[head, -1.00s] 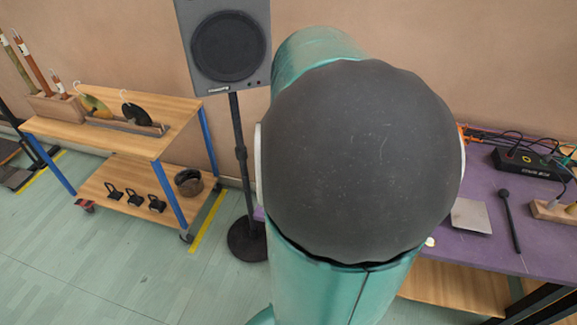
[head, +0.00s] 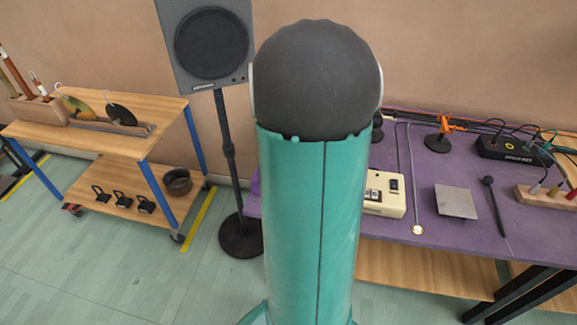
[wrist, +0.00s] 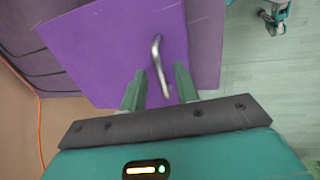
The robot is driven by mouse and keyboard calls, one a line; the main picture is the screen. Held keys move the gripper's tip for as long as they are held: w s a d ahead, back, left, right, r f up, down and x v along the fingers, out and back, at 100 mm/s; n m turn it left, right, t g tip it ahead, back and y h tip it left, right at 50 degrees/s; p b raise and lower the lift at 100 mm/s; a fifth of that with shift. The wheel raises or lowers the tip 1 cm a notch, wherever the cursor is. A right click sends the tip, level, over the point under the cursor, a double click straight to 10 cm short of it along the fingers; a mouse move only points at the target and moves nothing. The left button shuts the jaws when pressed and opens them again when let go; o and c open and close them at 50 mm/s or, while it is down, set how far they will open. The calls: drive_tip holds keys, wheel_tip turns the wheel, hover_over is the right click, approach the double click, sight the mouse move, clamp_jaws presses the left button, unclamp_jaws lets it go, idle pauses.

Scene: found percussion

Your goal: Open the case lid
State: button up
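In the wrist view a flat purple panel (wrist: 105,50), which looks like the case lid, carries a bent silver handle (wrist: 157,60). The panel sits at an angle over another purple surface (wrist: 206,40). My gripper (wrist: 159,79) is open, with its two green fingers apart on either side of the handle's lower part. I cannot tell whether either finger touches the handle. In the head view my own arm fills the middle, and neither the gripper nor the handle shows.
A purple table (head: 430,185) at right holds a cream box (head: 384,192), a grey plate (head: 456,202), a black mallet (head: 495,205) and a black device (head: 512,148). A speaker (head: 208,45) on a stand and a wooden cart (head: 110,135) are at left. Floor in front is clear.

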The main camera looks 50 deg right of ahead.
clamp_jaws()
drive_tip(key=shift+r, duration=0.1)
